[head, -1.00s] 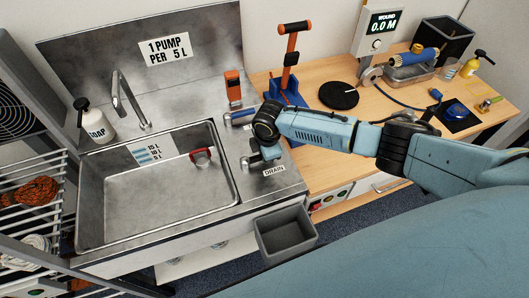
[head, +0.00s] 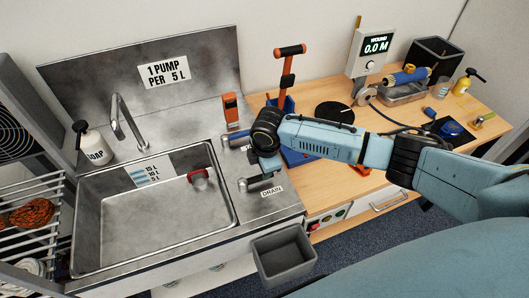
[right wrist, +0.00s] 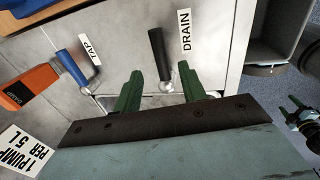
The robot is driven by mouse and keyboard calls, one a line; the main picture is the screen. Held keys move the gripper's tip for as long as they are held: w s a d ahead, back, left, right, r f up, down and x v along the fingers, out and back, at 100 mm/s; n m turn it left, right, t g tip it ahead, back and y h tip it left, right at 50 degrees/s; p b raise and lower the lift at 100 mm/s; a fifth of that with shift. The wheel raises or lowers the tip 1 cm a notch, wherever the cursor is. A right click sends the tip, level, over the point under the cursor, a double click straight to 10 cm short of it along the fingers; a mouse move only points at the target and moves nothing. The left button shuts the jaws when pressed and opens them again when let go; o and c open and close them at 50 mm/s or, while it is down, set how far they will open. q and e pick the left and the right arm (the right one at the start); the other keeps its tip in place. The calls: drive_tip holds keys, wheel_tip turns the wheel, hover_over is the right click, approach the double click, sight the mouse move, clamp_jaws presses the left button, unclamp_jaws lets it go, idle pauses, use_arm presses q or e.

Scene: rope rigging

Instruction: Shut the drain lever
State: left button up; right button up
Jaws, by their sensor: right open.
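The drain lever has a black handle on a metal pivot and sits on the steel counter right of the sink, beside the DRAIN label (head: 272,191). In the right wrist view the lever (right wrist: 157,50) points away from my right gripper, and its pivot lies between the fingers. My right gripper (right wrist: 161,90) is open, its two green fingers on either side of the pivot end. I cannot tell whether they touch it. In the head view my right wrist (head: 268,147) hangs over the lever and partly hides it.
The blue-handled tap lever (right wrist: 76,68) and an orange device (head: 231,107) stand close behind the drain lever. The sink (head: 160,210) holds a red-handled item (head: 199,177). A grey bin (head: 283,255) hangs at the counter front. The wooden bench right carries several tools.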

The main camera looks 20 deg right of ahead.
wheel_tip(320, 180, up, 8)
drive_tip(key=s, duration=0.1)
drive_tip(key=shift+s+f, duration=0.2)
drive_tip(key=shift+f, duration=0.05)
drive_tip(key=shift+f, duration=0.1)
